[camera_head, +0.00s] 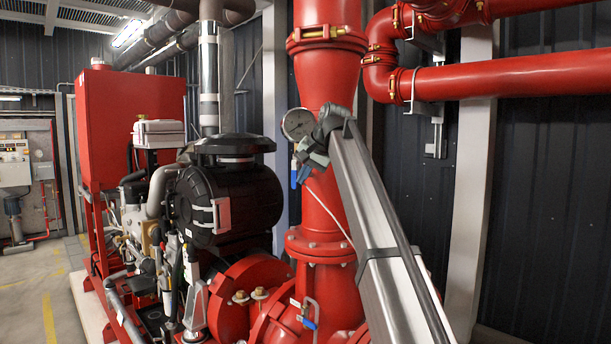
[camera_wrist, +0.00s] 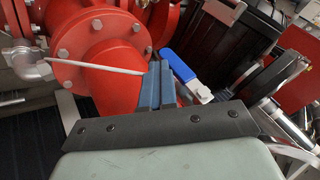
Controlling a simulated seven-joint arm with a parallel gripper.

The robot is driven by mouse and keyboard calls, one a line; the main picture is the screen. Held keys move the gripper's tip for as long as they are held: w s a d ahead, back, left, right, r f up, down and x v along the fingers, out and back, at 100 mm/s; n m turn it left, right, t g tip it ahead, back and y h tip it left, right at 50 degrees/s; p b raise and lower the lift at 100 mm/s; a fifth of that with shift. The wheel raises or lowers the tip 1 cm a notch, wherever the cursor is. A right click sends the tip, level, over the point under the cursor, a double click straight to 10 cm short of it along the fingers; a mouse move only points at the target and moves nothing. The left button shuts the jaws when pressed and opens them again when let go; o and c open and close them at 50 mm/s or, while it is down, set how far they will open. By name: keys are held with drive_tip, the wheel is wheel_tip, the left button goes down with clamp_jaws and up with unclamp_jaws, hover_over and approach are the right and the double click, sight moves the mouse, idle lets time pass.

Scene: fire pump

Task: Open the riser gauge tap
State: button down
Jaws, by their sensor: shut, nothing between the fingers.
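The riser gauge (camera_head: 297,124) has a round white dial and sits on the left side of the red riser pipe (camera_head: 322,205). A blue tap lever (camera_head: 293,175) hangs below it. In the wrist view a blue lever (camera_wrist: 178,65) with a pale metal end shows just right of my fingers. My gripper (camera_head: 312,158) is beside the riser, just below the gauge and close to the lever. In the wrist view my gripper (camera_wrist: 158,72) has its two blue-grey fingers together, with nothing between them. Whether a finger touches the lever I cannot tell. The tap's body is mostly hidden.
A black engine housing (camera_head: 225,205) stands left of the riser. Red flanged pipes (camera_head: 320,245) lie below. A second small blue lever (camera_head: 306,321) is low on the pipework. A red horizontal pipe (camera_head: 510,82) runs at upper right. A thin white line crosses near the riser.

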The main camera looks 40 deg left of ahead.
drive_tip(key=shift+s+a, duration=0.15)
drive_tip(key=shift+a, duration=0.1)
drive_tip(key=w+d+r, duration=0.1)
drive_tip(key=d+r, duration=0.7)
drive_tip(key=d, duration=0.2)
drive_tip(key=shift+w+d, duration=0.3)
drive_tip(key=shift+d, duration=0.1)
drive_tip(key=shift+f, duration=0.1)
